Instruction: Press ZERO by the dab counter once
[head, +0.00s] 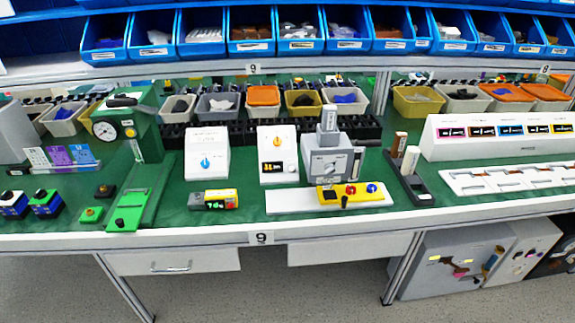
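Neither of my grippers shows in the head view. A small grey and yellow box with a digit display (213,199) lies near the bench's front edge, left of centre. It looks like a counter, but its lettering is too small to read. A white box with an orange knob (278,154) stands behind it to the right and also has a lit display. I cannot tell for sure which one is the dab counter. No label reading ZERO is legible. A small green box with a button (91,214) sits further left, by a green tray (130,212).
A white box with a blue knob (207,153) stands behind the counter-like box. A grey press-like machine (330,155) with a yellow button panel (350,194) is to the right. A green dial stand (125,126) is left. Bins line the back. Some green mat is bare.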

